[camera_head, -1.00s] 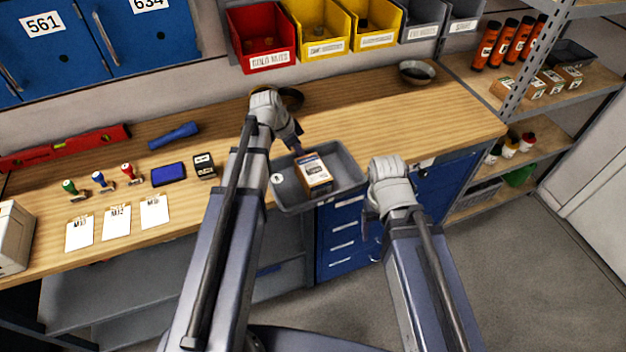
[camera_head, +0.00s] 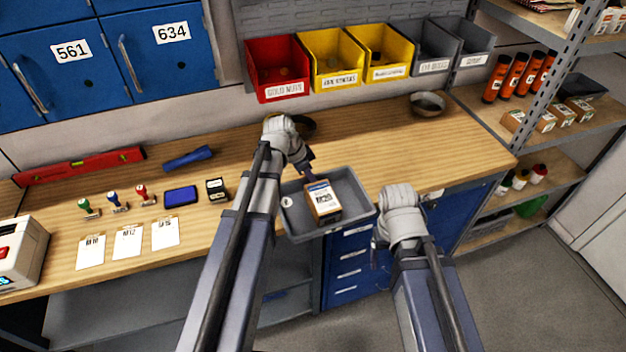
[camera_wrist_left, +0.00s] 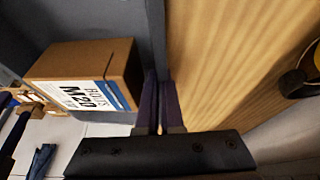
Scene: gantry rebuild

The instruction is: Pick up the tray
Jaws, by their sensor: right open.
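A grey tray (camera_head: 362,222) juts over the front edge of the workbench. It holds an orange-brown box (camera_head: 322,200) with a white label and a small white round item (camera_head: 287,202). The left wrist view shows the tray's wall (camera_wrist_left: 152,30) and the box labelled M20 (camera_wrist_left: 85,70). My left gripper (camera_head: 309,174) is at the tray's back edge. Its fingers (camera_wrist_left: 158,105) are close together, with the tray wall between them. My right gripper (camera_head: 378,242) is open beside the tray's right end, its fingers mostly hidden by its wrist. I cannot tell whether the tray touches the bench.
On the bench (camera_head: 370,150) stand stamps, cards (camera_head: 127,241), a blue ink pad (camera_head: 181,196) and a black stamp (camera_head: 216,189). A dark round dish (camera_head: 304,126) lies behind my left wrist. A metal bowl (camera_head: 427,104) is at the back right. Blue drawers (camera_head: 348,270) are below.

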